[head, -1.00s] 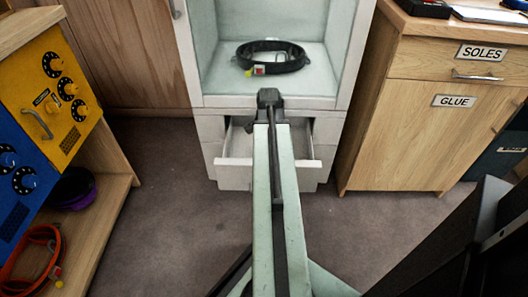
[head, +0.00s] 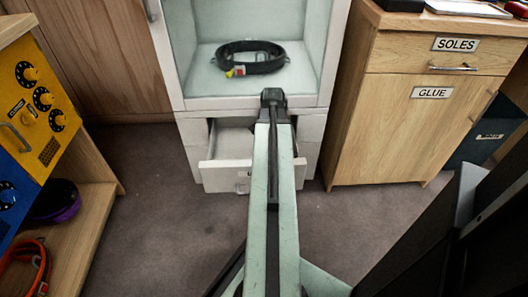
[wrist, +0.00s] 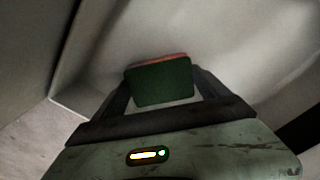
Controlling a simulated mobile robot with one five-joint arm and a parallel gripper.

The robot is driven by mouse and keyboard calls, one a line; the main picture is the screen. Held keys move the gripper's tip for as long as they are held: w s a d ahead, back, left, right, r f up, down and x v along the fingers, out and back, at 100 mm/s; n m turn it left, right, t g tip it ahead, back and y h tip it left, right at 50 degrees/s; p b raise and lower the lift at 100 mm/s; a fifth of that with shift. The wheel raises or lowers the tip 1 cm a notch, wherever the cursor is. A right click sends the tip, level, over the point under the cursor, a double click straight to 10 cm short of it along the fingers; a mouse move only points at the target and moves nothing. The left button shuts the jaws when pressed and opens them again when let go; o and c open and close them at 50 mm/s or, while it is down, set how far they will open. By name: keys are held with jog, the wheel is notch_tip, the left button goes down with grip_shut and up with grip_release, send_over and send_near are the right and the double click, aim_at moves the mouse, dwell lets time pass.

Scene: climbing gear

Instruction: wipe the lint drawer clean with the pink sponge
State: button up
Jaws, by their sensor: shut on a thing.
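The lint drawer (head: 222,180) stands pulled out low in the white cabinet, with part of a label on its front. My arm covers its right part in the head view. My gripper (wrist: 160,78) is shut on the sponge (wrist: 162,84), which shows a dark green face and a thin pinkish edge at the top. Pale surfaces lie behind the sponge in the wrist view; whether it touches them I cannot tell. In the head view the gripper and sponge are hidden behind my arm.
A dark ring-shaped strap (head: 248,57) lies in the open compartment above the drawer. A wooden cabinet (head: 400,130) labelled SOLES and GLUE stands at right. A wooden shelf (head: 92,225) with a blue and yellow panel is at left. Grey floor (head: 150,180) is clear between.

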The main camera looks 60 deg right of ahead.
jog(key=shift+s+r, duration=0.1)
notch_tip(320, 180, up, 6)
jog(key=p, duration=0.6)
notch_tip(320, 180, up, 3)
jog(key=p, duration=0.3)
dwell(0.4)
